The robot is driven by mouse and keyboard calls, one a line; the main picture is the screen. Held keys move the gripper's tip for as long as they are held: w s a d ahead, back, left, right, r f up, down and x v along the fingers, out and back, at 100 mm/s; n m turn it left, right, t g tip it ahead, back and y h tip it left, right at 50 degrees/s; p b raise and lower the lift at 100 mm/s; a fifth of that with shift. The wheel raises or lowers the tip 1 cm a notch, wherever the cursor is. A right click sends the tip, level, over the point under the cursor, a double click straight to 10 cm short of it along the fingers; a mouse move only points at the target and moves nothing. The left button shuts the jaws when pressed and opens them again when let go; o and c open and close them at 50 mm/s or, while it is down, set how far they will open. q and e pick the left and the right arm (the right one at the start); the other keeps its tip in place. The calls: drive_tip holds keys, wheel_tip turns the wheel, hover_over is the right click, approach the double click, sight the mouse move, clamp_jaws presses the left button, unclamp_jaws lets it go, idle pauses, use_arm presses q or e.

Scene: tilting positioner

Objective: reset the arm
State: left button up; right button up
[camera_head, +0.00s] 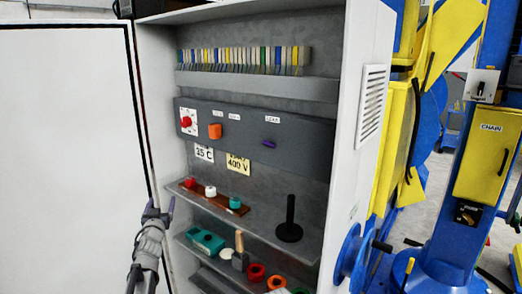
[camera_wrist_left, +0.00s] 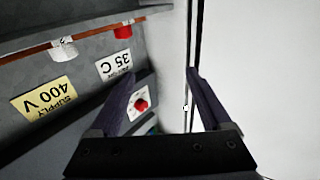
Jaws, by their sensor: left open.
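My left gripper (camera_head: 159,207) is open and empty, raised in front of the cabinet's left edge, beside the open door. In the left wrist view its two dark fingers (camera_wrist_left: 160,78) stand apart with nothing between them but the cabinet's side wall behind. The open grey cabinet (camera_head: 255,215) fills the middle of the head view. My right gripper is not in view.
The white cabinet door (camera_head: 65,150) stands open at left. A control panel (camera_head: 250,132) with knobs crosses the cabinet above shelves. Caps sit on a brown strip (camera_head: 222,204), near a black post (camera_head: 290,225). A blue and yellow machine (camera_head: 455,215) stands at right.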

use_arm(q)
drive_tip(key=s+d+f+n+g, duration=0.1)
drive_tip(key=s+d+f+g, duration=0.45)
drive_tip(key=s+f, duration=0.45)
drive_tip(key=s+d+f+g, duration=0.4)
drive_tip(key=s+f+g, duration=0.3)
drive_tip(key=s+f, duration=0.3)
drive_tip(key=s+d+f+m+g+h, duration=0.1)
drive_tip(key=s+d+f+m+g, duration=0.1)
drive_tip(key=s+d, duration=0.7)
drive_tip(key=s+d+f+m+g, duration=0.1)
drive_tip(key=s+d+m+g, duration=0.3)
drive_tip(key=s+d, duration=0.5)
drive_tip(key=shift+d+f+m+g+h, duration=0.3)
drive_tip(key=shift+d+f+g+h, duration=0.1)
drive_tip(key=shift+d, duration=0.25)
drive_tip(key=shift+s, duration=0.1)
drive_tip(key=shift+c, duration=0.4)
